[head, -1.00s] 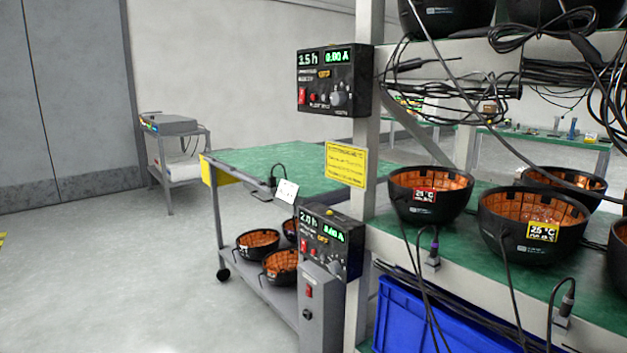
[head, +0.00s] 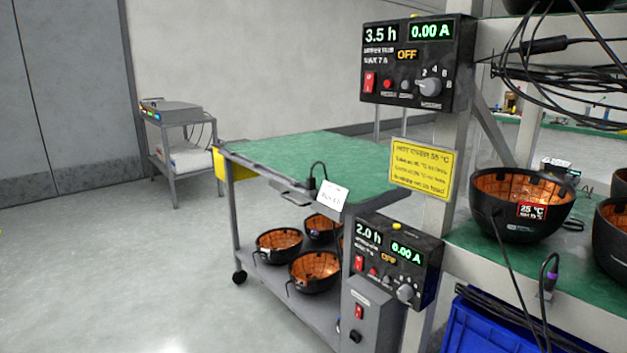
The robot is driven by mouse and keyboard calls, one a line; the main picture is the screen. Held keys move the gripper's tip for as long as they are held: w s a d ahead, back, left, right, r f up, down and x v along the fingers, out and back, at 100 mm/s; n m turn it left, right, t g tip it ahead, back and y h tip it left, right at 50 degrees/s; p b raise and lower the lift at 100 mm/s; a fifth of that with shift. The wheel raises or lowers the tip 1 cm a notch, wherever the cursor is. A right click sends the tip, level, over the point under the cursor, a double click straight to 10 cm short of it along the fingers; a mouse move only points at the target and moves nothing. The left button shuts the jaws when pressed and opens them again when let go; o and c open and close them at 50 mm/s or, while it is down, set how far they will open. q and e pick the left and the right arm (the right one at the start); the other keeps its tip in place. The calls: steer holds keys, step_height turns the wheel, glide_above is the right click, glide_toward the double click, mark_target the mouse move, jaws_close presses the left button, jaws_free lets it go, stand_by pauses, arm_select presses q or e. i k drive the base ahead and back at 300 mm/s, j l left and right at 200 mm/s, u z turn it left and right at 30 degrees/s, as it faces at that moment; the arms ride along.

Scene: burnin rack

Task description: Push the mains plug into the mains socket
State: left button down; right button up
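No gripper of mine shows in the head view. A grey box (head: 372,308) with a red switch (head: 359,312) is fixed low on the rack's post. A small black round fitting (head: 355,336) sits on its front and may be the mains socket. I cannot tell for sure. A black plug-like connector with a looped cable (head: 312,182) rests at the trolley's near edge by a white tag (head: 332,196). Another dark connector on a cable (head: 549,275) hangs at the rack shelf's front edge. I cannot tell which one is the mains plug.
A green-topped trolley (head: 290,160) holds several black bowls with orange insides (head: 279,246) on its lower shelf. Two control panels (head: 415,62) (head: 393,262) read OFF and 0.00 A. A blue crate (head: 470,330) stands under the rack shelf. The floor at left is clear.

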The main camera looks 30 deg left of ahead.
mark_target(311, 180)
steer(key=i+j+z, duration=0.1)
steer(key=j, duration=0.45)
steer(key=i+j+z, duration=0.1)
steer(key=j, duration=0.5)
steer(key=i+j, duration=0.1)
steer(key=j, duration=0.65)
steer(key=i+j, duration=0.1)
steer(key=j, duration=0.65)
steer(key=i+j, duration=0.1)
steer(key=j, duration=0.65)
steer(key=i+j+z, duration=0.1)
steer(key=j, duration=0.65)
